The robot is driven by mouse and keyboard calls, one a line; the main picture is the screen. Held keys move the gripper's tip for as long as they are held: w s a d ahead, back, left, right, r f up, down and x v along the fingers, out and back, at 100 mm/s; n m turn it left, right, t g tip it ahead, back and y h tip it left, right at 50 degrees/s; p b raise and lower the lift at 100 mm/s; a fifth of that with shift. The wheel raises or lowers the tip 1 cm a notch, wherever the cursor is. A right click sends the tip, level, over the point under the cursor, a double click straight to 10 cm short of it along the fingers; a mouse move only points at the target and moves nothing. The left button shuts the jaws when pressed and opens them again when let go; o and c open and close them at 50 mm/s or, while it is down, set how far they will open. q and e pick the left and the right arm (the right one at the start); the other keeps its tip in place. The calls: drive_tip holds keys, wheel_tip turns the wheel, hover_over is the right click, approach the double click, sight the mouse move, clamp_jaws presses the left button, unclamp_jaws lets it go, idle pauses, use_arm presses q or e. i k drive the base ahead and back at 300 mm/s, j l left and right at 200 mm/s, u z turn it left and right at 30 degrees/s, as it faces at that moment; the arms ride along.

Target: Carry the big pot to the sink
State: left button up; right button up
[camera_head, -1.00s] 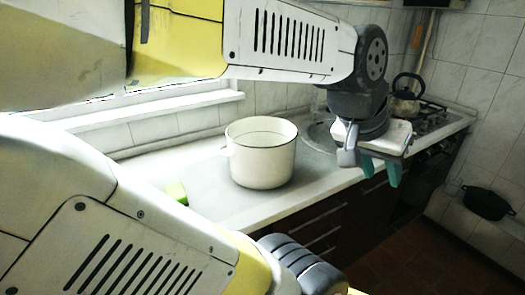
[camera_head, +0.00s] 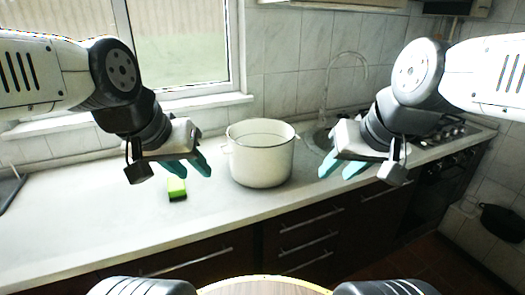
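The big pot (camera_head: 261,160), white enamel with a thin dark rim, stands upright on the counter in the middle of the view. My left gripper (camera_head: 194,173) is open and empty, to the left of the pot and apart from it. My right gripper (camera_head: 335,175) is open and empty, to the right of the pot and apart from it. The round sink (camera_head: 316,137) lies just right of the pot, partly hidden by my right gripper. Its thin faucet (camera_head: 327,92) arches up behind.
A green and dark sponge (camera_head: 177,189) lies on the counter below my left gripper. The light counter (camera_head: 90,215) is mostly clear at left. A stove (camera_head: 450,131) is at the right end. A black pot (camera_head: 501,223) is low at the far right.

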sight(260, 152)
drive_tip(key=i+l, duration=0.25)
drive_tip(key=i+l+u, duration=0.15)
drive_tip(key=l, duration=0.25)
drive_tip(key=i+l, duration=0.3)
drive_tip(key=i+l+u, duration=0.1)
drive_tip(key=l, duration=0.35)
drive_tip(key=i+l+u, duration=0.1)
drive_tip(key=i+l, duration=0.2)
